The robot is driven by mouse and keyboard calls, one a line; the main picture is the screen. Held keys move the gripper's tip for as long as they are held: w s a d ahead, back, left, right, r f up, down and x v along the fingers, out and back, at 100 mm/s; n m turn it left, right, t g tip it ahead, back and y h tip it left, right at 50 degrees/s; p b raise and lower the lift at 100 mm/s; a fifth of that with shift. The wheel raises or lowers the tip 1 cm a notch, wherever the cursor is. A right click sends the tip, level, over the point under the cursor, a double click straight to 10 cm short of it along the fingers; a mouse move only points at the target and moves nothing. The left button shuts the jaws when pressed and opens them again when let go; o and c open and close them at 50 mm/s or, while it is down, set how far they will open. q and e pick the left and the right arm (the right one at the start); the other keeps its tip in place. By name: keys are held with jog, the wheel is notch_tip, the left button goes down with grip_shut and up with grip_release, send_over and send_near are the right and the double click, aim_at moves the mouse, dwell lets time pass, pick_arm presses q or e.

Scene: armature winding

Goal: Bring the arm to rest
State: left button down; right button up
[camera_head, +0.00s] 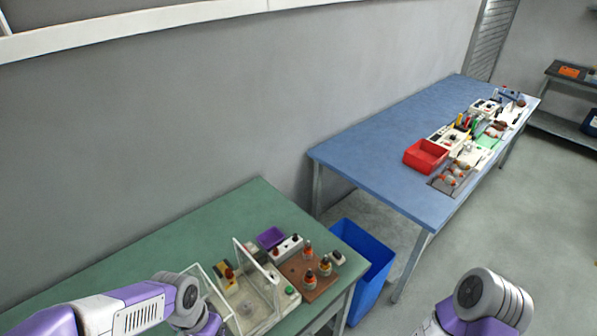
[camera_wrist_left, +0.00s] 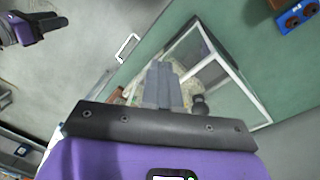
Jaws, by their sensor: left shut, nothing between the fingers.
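My left gripper (camera_wrist_left: 163,84) is shut and empty in the left wrist view, with its dark fingers together. Behind the fingers in that view is the clear framed guard (camera_wrist_left: 225,68) over the winding station; I cannot tell the gap between them. In the head view my left arm (camera_head: 125,314) comes in at the lower left beside the guard (camera_head: 256,272), and its gripper does not show. My right arm (camera_head: 492,300) shows at the lower right. My right gripper (camera_wrist_left: 42,28) is at the upper left of the left wrist view, small, its fingertips unclear.
A green table (camera_head: 150,245) carries the guard, a brown board (camera_head: 298,272) with several armatures and a purple bin (camera_head: 270,238). A blue bin (camera_head: 358,268) stands on the floor beside it. A blue table (camera_head: 370,150) holds a red bin (camera_head: 425,160). Floor is open at right.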

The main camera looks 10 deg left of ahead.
pick_arm(q)
jog(key=w+d+f+n+h, duration=0.25)
jog(key=d+f, duration=0.65)
jog(key=f, duration=0.5)
jog(key=s+d+f+n+b, duration=0.1)
jog(key=f+b, duration=0.4)
jog(key=f, duration=0.5)
jog(key=s+d+f+n+b, duration=0.1)
jog(key=s+d+f+b, duration=0.2)
jog(key=f, duration=0.8)
jog(key=d+b, duration=0.1)
jog(key=b, duration=0.1)
jog(key=shift+f+t+b, duration=0.25)
jog(key=shift+t+b, duration=0.05)
jog(key=shift+s+h, duration=0.15)
jog(key=shift+h, duration=0.1)
